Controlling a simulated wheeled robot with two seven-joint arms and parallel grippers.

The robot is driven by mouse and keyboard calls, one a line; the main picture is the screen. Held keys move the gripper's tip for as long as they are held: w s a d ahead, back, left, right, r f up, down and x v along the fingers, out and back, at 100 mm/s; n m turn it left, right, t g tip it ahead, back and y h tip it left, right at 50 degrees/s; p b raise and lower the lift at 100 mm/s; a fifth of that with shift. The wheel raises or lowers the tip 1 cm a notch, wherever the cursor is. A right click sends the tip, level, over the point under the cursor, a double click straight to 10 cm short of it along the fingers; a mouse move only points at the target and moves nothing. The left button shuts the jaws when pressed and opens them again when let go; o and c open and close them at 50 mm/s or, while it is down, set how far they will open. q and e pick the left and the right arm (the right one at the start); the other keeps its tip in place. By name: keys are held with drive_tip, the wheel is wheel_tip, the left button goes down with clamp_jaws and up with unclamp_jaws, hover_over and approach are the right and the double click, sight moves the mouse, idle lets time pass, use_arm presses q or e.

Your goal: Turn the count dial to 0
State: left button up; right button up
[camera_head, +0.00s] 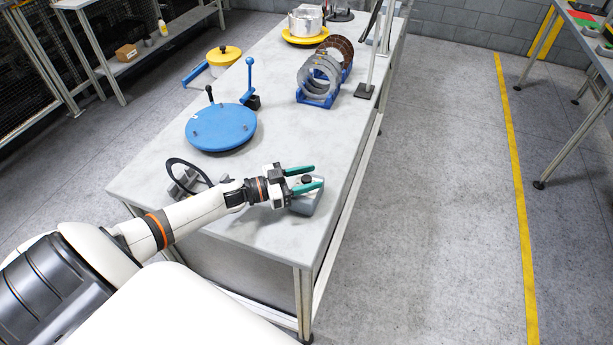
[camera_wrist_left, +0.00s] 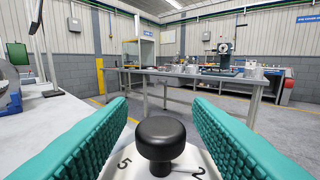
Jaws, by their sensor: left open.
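The count dial has a round black knob (camera_wrist_left: 160,138) on a pale plate, with the digits 5 and 2 readable in the left wrist view. In the head view the dial's knob (camera_head: 306,179) tops a small grey box (camera_head: 308,201) near the table's right front edge. My left gripper (camera_head: 306,178) is open, with one teal finger on each side of the knob. In the wrist view its fingers (camera_wrist_left: 160,125) stand apart from the knob, with a gap on both sides. The dial's pointer and its other digits are hidden or out of view. My right gripper is not in view.
On the grey table (camera_head: 285,130) a blue round plate (camera_head: 221,127) with a black-knobbed lever lies left of the dial. A blue rack (camera_head: 318,100) of rings stands farther back. A dark hoop on a grey stand (camera_head: 186,180) sits close behind my left forearm.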

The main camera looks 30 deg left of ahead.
use_arm(q)
drive_tip(key=c, duration=1)
drive_tip(key=shift+s+r+n+t+y+p, duration=0.1)
drive_tip(key=shift+r+n+t+y+p, duration=0.1)
drive_tip(key=shift+n+t+y+p, duration=0.85)
drive_tip(key=n+t+y+p, duration=0.1)
drive_tip(key=n+y+p, duration=0.1)
drive_tip(key=y, duration=0.2)
drive_tip(key=n+t+y+p, duration=0.1)
drive_tip(key=n+y, duration=0.2)
drive_tip(key=y, duration=0.1)
drive_tip(key=shift+f, duration=0.15)
drive_tip(key=n+y, duration=0.2)
drive_tip(key=y, duration=0.2)
drive_tip(key=shift+n+g+y, duration=0.25)
drive_tip(key=shift+n+y, duration=0.2)
drive_tip(key=shift+y, duration=0.4)
drive_tip(key=o, duration=1)
